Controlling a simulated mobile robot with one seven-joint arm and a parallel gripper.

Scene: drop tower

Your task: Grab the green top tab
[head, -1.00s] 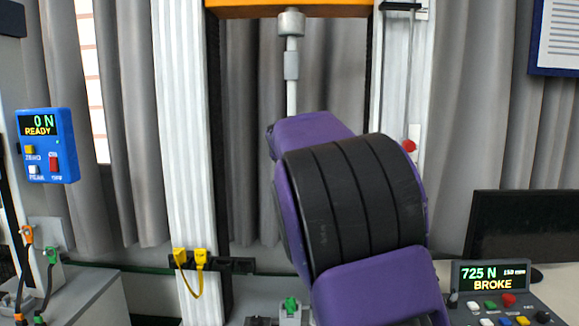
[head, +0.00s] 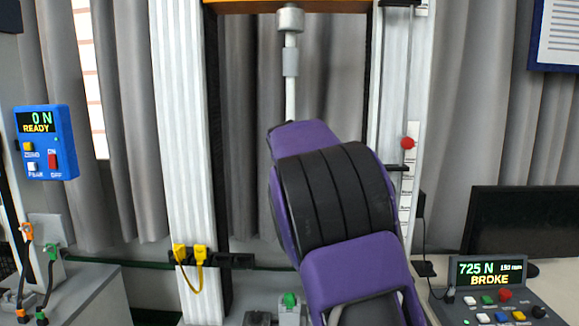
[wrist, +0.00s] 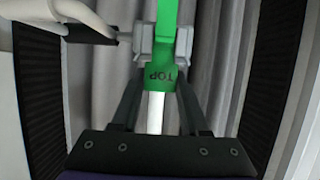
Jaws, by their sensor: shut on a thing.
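A white strip (wrist: 155,112) shows just below the tab's edge in the picture. In the head view my purple and black arm hides the gripper and the tab. A small green piece (head: 290,300) sits low on a grey block beside my arm; I cannot tell whether it belongs to the tab.
A metal rod (head: 291,60) hangs from the orange crossbar behind my arm. A white column (head: 180,140) stands left, with yellow clips (head: 190,254). A blue readout box (head: 45,142) shows 0 N READY. A console (head: 490,290) at right shows 725 N BROKE.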

